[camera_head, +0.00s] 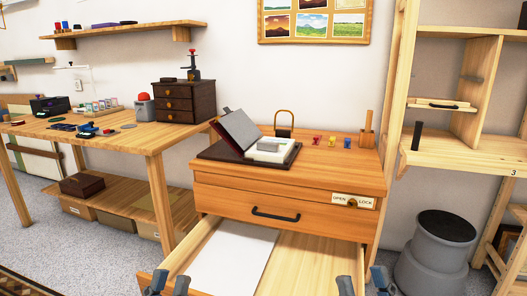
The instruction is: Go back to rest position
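My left gripper (168,283) shows only its fingertips at the bottom edge, in front of the open drawer's left corner. The rest of both arms is out of view. The wooden cabinet (230,195) stands ahead, with its lower drawer (315,262) pulled out towards me. A white sheet (235,258) lies in the drawer.
On the cabinet top are a dark tray (212,151) with an open-lidded case, a padlock (284,122) and small coloured pieces. A workbench (145,138) stands left. A grey step stool (435,255) and wooden shelf unit (470,152) stand right. The open drawer fills the near middle.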

